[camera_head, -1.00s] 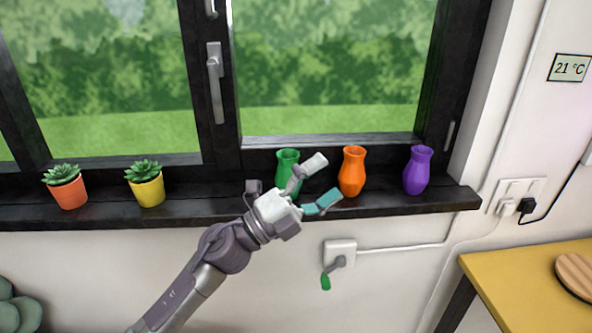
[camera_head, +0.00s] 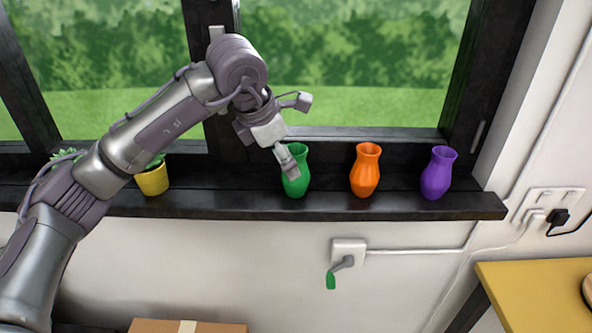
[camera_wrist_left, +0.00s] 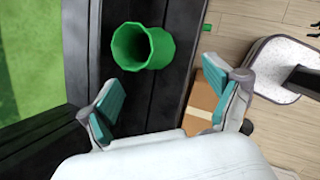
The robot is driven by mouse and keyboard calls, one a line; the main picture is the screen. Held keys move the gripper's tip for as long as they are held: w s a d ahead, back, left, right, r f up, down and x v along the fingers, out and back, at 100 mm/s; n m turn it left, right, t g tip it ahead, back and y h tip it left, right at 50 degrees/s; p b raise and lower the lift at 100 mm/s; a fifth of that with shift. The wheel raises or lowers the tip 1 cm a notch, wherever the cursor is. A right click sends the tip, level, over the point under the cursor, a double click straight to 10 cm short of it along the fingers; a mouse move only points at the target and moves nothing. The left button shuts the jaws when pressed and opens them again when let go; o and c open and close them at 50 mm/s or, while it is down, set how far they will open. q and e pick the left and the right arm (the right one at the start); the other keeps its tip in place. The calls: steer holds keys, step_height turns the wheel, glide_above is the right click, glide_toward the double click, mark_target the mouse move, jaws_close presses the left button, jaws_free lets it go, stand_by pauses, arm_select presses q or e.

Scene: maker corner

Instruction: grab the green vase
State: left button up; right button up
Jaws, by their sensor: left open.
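The green vase (camera_head: 296,180) stands upright on the dark window sill, left of the orange vase (camera_head: 365,170). My left gripper (camera_head: 298,134) is open and empty, above the green vase. One finger overlaps the vase's upper part in the head view and hides some of its rim. In the left wrist view the green vase (camera_wrist_left: 143,46) shows its round open mouth, ahead of the spread fingers and between their lines. The left gripper's teal pads (camera_wrist_left: 165,98) have nothing between them. I cannot tell whether a finger touches the vase. My right gripper is not in view.
The purple vase (camera_head: 438,173) stands farther right on the sill (camera_head: 230,203). A yellow pot (camera_head: 152,180) with a plant is to the left, partly behind my arm. The window frame (camera_head: 210,130) rises behind. A cardboard box (camera_head: 187,326) is below; a yellow table (camera_head: 540,290) is at right.

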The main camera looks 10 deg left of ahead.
arm_select(q)
steer(key=x, duration=0.3)
steer(key=shift+w+f+p, duration=0.15)
steer(key=shift+f+p, duration=0.05)
steer(key=shift+p, duration=0.2)
steer(key=p+x, duration=0.2)
steer(key=x, duration=0.2)
steer(key=shift+w+a+f, duration=0.15)
steer(key=shift+w, duration=0.15)
steer(key=shift+w+f, duration=0.1)
steer(key=shift+f, duration=0.1)
steer(key=c, duration=1.2)
